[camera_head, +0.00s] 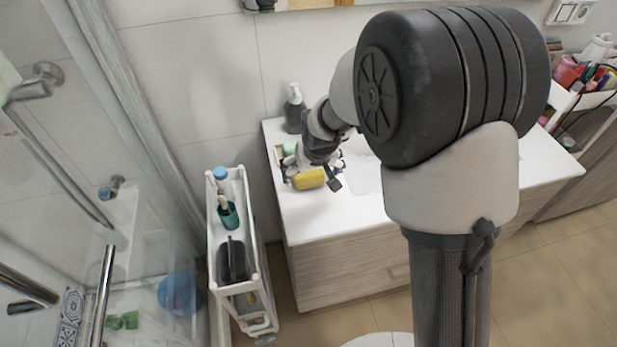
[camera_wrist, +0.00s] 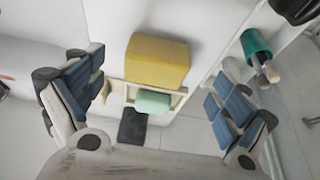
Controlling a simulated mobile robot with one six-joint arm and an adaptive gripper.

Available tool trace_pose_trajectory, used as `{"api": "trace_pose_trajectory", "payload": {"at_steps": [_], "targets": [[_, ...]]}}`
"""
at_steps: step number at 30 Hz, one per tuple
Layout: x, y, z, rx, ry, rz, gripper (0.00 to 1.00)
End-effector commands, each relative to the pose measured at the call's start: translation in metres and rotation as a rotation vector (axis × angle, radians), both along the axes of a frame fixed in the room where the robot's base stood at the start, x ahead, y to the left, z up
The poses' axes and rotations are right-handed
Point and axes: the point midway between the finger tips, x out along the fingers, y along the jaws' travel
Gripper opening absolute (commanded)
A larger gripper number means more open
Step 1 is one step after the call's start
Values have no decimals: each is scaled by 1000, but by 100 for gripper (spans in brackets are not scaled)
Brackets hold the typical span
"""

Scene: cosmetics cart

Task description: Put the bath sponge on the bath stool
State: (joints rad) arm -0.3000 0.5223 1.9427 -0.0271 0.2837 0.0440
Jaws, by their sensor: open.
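The yellow bath sponge (camera_head: 309,180) is on the white vanity top near its left end; it also shows in the wrist view (camera_wrist: 157,60). My gripper (camera_head: 314,164) is just above and behind it in the head view, partly covering that spot. In the wrist view my gripper's fingers (camera_wrist: 155,97) are spread wide, with nothing held between them. The sponge lies beyond the fingertips, between the two sides. A white rounded top at the bottom edge of the head view may be the bath stool (camera_head: 380,341); most of it is cut off.
A pale green block (camera_wrist: 153,101) lies in a light tray beside the sponge. A dark pump bottle (camera_head: 294,108) stands at the vanity's back left. A narrow white cart (camera_head: 212,262) with a green cup (camera_head: 228,216) stands left of the vanity. Floor shows right of my arm.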

Motion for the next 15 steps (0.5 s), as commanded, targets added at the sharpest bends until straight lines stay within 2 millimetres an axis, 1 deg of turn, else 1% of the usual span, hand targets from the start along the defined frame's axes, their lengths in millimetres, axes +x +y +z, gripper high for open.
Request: {"api": "trace_pose_trajectory", "payload": {"at_steps": [5,12,15], "targets": [[5,0,-11,0,1,-1,94],[20,3,-44,0,2,-1,94],[23,4,-48,-1,1,-1,94]]}}
